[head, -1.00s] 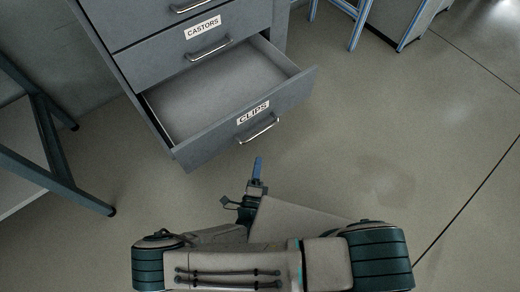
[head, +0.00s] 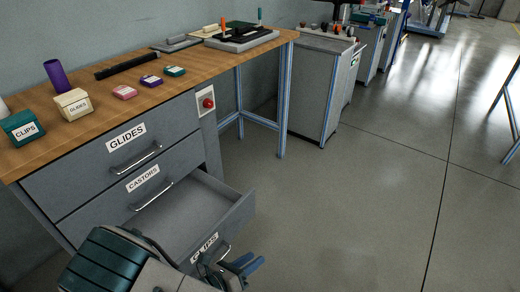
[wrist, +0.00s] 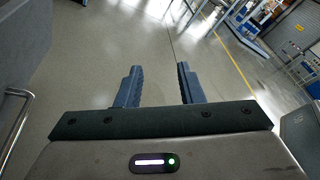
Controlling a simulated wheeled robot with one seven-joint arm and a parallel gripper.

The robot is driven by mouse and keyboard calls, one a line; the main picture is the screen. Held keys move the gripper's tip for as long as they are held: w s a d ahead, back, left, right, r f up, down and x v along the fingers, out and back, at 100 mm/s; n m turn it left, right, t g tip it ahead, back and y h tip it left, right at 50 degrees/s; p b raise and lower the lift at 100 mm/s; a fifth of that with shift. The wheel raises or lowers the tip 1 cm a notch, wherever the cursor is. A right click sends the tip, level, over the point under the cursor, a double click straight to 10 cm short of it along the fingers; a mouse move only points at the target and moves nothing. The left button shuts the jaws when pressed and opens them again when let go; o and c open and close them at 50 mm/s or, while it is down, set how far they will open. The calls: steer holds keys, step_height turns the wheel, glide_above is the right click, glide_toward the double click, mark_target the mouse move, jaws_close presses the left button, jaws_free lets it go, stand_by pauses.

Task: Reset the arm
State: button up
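My gripper (wrist: 158,88) is open in the wrist view, its two blue fingers apart with only floor showing between them. In the head view my gripper (head: 248,267) is at the bottom, just in front of the pulled-out drawer labelled CLIPS (head: 240,215). That drawer stands open and its visible inside looks empty. Part of its front and label is hidden behind my arm. The drawers labelled CASTORS (head: 110,205) and GLIDES (head: 80,170) above it are shut.
A wooden workbench (head: 215,65) holds a teal CLIPS box (head: 24,128), a cream GLIDES box (head: 74,104), a purple cylinder (head: 56,75) and small coloured boxes. A grey cabinet (head: 315,90) stands beyond. The floor (head: 365,210) to the right is clear.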

steer(key=s+d+r+m+g+y+p, duration=0.2)
steer(key=d+r+m+y+p, duration=0.2)
steer(key=r+m, duration=0.7)
steer(key=s+d+r+m+g+y+p, duration=0.1)
steer(key=d+r+m+g+y+p, duration=0.2)
steer(key=r, duration=1.5)
steer(key=s+d+r+m+g+y+p, duration=0.2)
steer(key=d+r+m+y+p, duration=0.2)
steer(key=d+r+m+p, duration=0.6)
step_height(320, 180, up, 6)
steer(key=m, duration=0.9)
steer(key=shift+s+d+f+g+y, duration=0.2)
steer(key=shift+s+d+g+y, duration=0.1)
steer(key=shift+g+y, duration=0.1)
